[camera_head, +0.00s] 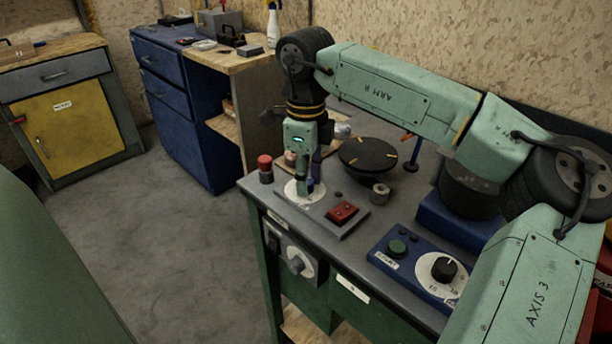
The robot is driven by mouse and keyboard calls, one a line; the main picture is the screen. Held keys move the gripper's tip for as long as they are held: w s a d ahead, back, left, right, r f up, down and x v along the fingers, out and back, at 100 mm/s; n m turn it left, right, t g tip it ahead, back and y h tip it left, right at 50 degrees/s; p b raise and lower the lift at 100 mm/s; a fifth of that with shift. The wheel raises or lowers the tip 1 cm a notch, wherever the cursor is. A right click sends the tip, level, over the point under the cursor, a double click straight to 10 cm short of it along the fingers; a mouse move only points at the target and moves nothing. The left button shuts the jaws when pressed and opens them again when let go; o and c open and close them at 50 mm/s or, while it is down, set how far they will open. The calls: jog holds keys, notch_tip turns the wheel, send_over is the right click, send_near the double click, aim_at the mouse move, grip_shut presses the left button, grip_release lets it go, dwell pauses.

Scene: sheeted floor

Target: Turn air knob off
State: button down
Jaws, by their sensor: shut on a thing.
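My gripper (306,186) points down over a round white dial plate (292,193) on a small grey panel (330,219) at the table's front left. Its fingers are shut on a knob at the middle of that dial. The fingers hide most of the knob, so its angle cannot be told. No label naming it as the air knob is readable. Another knob, black on a white dial (445,268), sits on a blue box at right. A grey knob (297,264) is on the table's front face.
A red switch (342,212) is right of the gripper, and a red-topped cylinder (265,168) left of it. A dark round turntable (368,156) and a small metal cylinder (380,193) stand behind. The grey floor (180,250) at left is clear.

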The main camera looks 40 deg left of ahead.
jog(key=c, duration=1.2)
grip_release()
jog(key=shift+c, duration=0.2)
jog(key=shift+r, duration=0.1)
notch_tip(320, 180, up, 12)
